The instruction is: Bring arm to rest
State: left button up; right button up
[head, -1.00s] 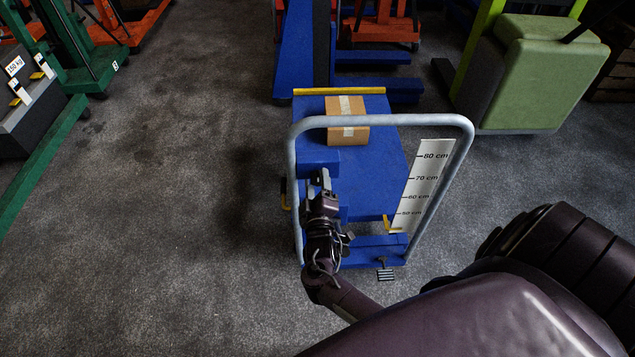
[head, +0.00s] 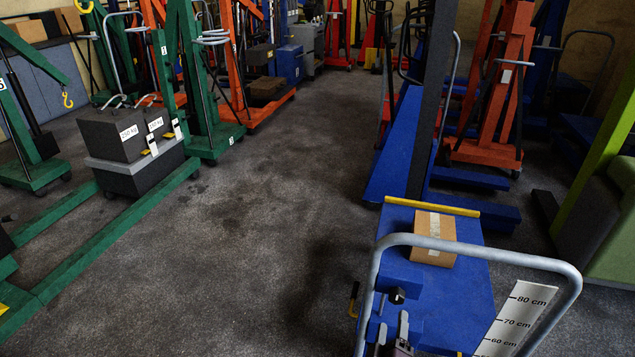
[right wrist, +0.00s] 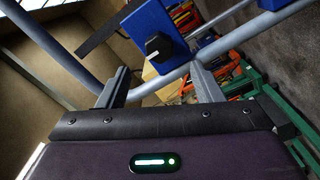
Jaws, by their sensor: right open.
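My right gripper (head: 392,328) is at the bottom edge of the head view, beside the near left corner of a blue lift trolley (head: 465,295). In the right wrist view my right gripper (right wrist: 162,82) has its two fingers wide apart with nothing between them. A black knob (head: 397,295) on a blue block sits just beyond the fingertips. The knob also shows in the right wrist view (right wrist: 158,46), apart from the fingers. The rest of my right arm is below the head view. My left gripper is not in view.
A grey tubular handle (head: 470,247) arches over the trolley, close to my gripper. A cardboard box (head: 433,238) sits on the trolley top. A height scale (head: 515,318) stands at right. Green hoists and dark weights (head: 135,150) stand left. The floor between is clear.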

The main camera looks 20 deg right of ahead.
jog(key=shift+w, duration=0.1)
jog(key=s+a+r+m+g+y, duration=0.2)
jog(key=s+a+m+g+y, duration=0.15)
jog(key=a+g+y, duration=0.35)
jog(key=s+a+r+g+y, duration=0.25)
jog(key=s+r+g, duration=0.35)
jog(key=s, duration=0.5)
notch_tip(320, 180, down, 30)
jog(key=s, duration=0.2)
jog(key=s+d+f, duration=0.2)
jog(key=s+f, duration=0.7)
jog(key=s+d+f+g, duration=0.1)
jog(key=s+d+f, duration=0.1)
jog(key=s+f, duration=0.6)
jog(key=s, duration=0.2)
jog(key=shift+s+f, duration=0.3)
jog(key=shift+f, duration=0.05)
